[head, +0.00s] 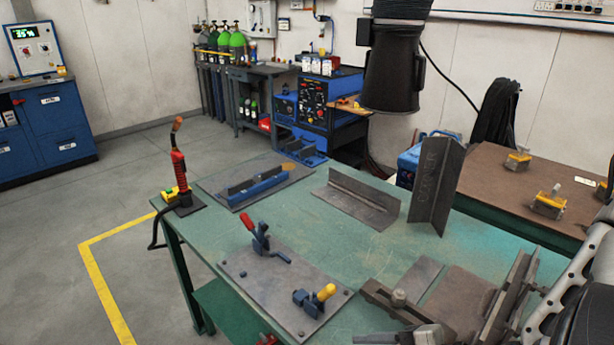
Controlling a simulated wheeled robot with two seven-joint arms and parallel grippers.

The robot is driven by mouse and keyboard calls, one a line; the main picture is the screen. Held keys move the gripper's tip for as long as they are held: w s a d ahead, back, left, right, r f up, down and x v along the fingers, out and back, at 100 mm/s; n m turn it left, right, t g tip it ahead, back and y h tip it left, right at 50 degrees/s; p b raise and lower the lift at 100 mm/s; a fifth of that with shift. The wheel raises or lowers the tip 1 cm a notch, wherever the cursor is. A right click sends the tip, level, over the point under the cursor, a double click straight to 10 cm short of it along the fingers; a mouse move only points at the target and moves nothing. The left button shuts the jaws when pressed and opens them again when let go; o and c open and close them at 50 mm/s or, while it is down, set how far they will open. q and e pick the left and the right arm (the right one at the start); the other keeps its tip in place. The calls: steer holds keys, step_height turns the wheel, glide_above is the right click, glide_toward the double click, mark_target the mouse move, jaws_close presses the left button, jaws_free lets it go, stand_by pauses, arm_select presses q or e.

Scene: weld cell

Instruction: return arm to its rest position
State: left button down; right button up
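Part of what looks like my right arm (572,288), pale and perforated with dark parts, comes in at the lower right edge. It is close in front of the right end of the green work table (345,245). I cannot make out any gripper fingers on it. My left arm and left gripper are not in view.
An upright dark angle piece (435,185) and a lying angle piece (352,198) stand on the table. A plate with toggle clamps (262,290) is in front. A welding torch (178,170) stands at the left corner. A black extraction hood (391,68) hangs above.

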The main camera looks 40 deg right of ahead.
steer(key=w+a+m+t+h, duration=0.1)
steer(key=w+m+h, duration=0.3)
steer(key=m, duration=0.9)
steer(key=w+m+t+h, duration=0.1)
steer(key=w+m+h, duration=0.25)
steer(key=m, duration=0.85)
steer(key=s+a+f+m+g+y, duration=0.1)
steer(key=s+a+f+m+g, duration=0.25)
steer(key=m, duration=0.95)
steer(key=s+a+f+m+g+y, duration=0.1)
steer(key=s+a+f+m+g, duration=0.3)
steer(key=m, duration=0.8)
steer(key=w+a+f+t+y, duration=0.2)
steer(key=w+f+t, duration=0.3)
steer(key=f, duration=0.3)
steer(key=shift+w+a, duration=0.2)
steer(key=shift+a, duration=0.25)
